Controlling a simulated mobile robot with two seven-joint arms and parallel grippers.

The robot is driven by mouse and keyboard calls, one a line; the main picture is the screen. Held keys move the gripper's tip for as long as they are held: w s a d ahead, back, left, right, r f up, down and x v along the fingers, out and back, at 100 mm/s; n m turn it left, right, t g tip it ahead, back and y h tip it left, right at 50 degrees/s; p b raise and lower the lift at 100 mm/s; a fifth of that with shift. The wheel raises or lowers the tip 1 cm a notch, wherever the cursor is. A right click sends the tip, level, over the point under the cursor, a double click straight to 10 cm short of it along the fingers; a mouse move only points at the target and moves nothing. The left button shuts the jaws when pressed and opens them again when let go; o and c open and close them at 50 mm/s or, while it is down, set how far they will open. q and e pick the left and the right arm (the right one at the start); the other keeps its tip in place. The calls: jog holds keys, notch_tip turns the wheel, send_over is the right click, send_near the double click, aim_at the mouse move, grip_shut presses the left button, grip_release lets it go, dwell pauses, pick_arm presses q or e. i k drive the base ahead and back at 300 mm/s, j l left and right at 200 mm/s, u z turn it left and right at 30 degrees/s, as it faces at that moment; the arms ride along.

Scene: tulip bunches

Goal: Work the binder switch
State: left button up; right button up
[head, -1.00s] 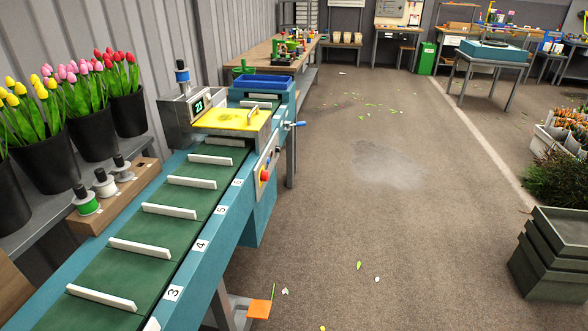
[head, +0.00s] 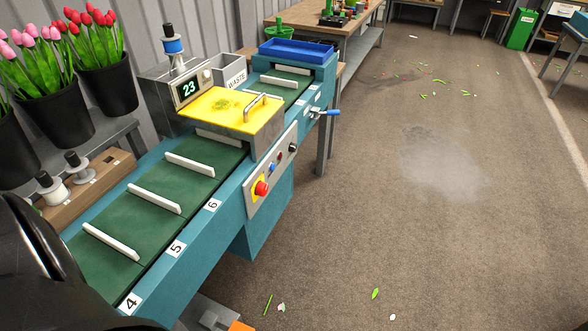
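The binder (head: 228,112) is a grey housing with a yellow lid and a metal handle, set over the green belt. Its display reads 23. On its right-hand side is a grey control panel (head: 270,180). The panel carries a red mushroom button (head: 261,188) on a yellow plate, small blue and red controls above it, and a black knob (head: 292,148) at the far end. I cannot tell which of these is the binder switch, nor its setting. A dark rounded part of my own body covers the lower left corner. Neither gripper shows.
The teal conveyor (head: 220,222) has white cleats and numbered stations. A blue-handled crank (head: 325,112) sticks out beyond the panel. A blue tray (head: 296,50) sits at the far end. Tulip buckets (head: 102,85) stand at left. The floor (head: 400,220) at right is open, with scattered leaves.

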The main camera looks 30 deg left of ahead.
aim_at(262, 189)
jog(key=i+l+u, duration=0.1)
jog(key=i+u, duration=0.3)
jog(key=i+l+u, duration=0.2)
jog(key=i+u, duration=0.2)
jog(key=i+l+u, duration=0.4)
jog(key=i+j, duration=0.05)
